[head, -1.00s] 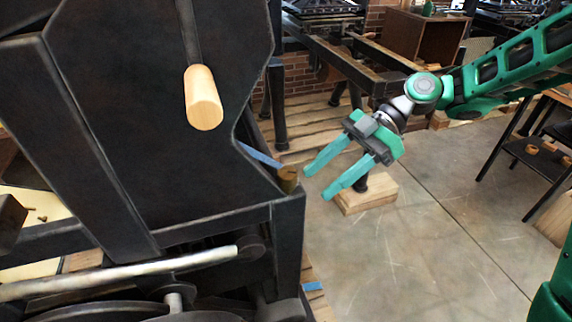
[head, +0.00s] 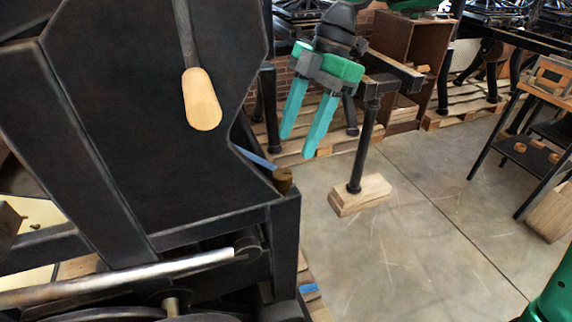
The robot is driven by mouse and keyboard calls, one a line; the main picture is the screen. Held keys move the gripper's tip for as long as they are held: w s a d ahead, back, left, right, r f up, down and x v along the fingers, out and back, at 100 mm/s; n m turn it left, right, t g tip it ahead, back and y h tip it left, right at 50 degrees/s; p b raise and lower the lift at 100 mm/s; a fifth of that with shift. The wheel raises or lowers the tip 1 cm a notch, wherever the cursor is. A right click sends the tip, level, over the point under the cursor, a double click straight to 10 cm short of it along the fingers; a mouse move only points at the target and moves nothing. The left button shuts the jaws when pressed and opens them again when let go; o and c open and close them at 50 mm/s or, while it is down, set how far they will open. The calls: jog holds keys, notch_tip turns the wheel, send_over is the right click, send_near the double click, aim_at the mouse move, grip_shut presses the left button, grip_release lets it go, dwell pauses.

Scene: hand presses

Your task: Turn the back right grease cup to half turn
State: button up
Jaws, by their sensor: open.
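A small brass grease cup (head: 283,180) sits on the corner of the black press frame (head: 286,225), right of the large dark side plate. It looks like the back right one, but the other cups are not in view. My gripper (head: 297,147) hangs above and slightly right of the cup in the picture, fingers pointing down. Its two teal fingers are apart with nothing between them. The fingertips do not touch the cup.
A wooden handle (head: 202,100) hangs in front of the dark side plate at left. A blue strip (head: 256,157) lies just left of the cup. A post on a wooden block (head: 360,195) stands at right. Open concrete floor (head: 430,220) lies beyond.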

aim_at(284, 172)
jog(key=x, duration=0.7)
jog(key=shift+s+a+f, duration=0.1)
jog(key=shift+a+f, duration=0.05)
jog(key=shift+f, duration=0.2)
